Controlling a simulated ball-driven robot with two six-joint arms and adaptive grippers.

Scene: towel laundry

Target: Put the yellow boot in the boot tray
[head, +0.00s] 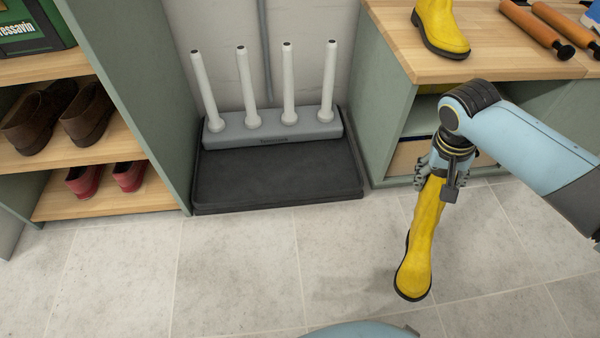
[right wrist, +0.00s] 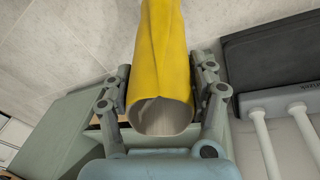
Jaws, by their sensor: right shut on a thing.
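A yellow boot (head: 422,240) with a dark sole hangs upright from my right gripper (head: 441,170), over the floor to the right of the tray. In the right wrist view the gripper (right wrist: 163,100) is shut on the boot's shaft (right wrist: 165,50), with a finger on each side and the open top facing the camera. The black boot tray (head: 275,182) lies on the floor by the wall and is empty. Another yellow boot (head: 440,25) stands on the wooden bench top. My left gripper is not in view.
A grey boot dryer (head: 270,130) with several upright white tubes stands at the back of the tray. A shelf (head: 105,192) with brown and red shoes is at left. A wooden-topped bench (head: 490,55) is at right, with orange-handled rollers (head: 535,28). The floor in front is clear.

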